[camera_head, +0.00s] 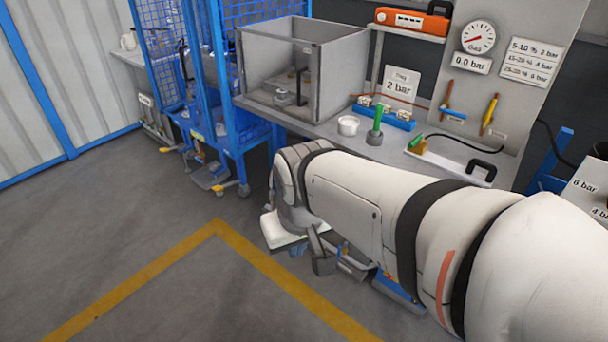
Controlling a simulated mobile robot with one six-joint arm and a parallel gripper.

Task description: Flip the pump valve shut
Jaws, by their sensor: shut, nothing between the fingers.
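My arm reaches in from the lower right, and my gripper (322,262) hangs at its far end below bench height, over the floor. The gripper is small in view and partly hidden by my wrist; it is shut and holds nothing. A low white unit with a black handle (484,167) lies at the bench's right front.
The bench (330,128) carries an open grey box (262,95), a white cup (348,125) and a green-handled piece (376,125). A gauge (478,38) stands above a "0.0 bar" label. A blue mesh cart (232,140) is at left. The yellow-lined floor is clear.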

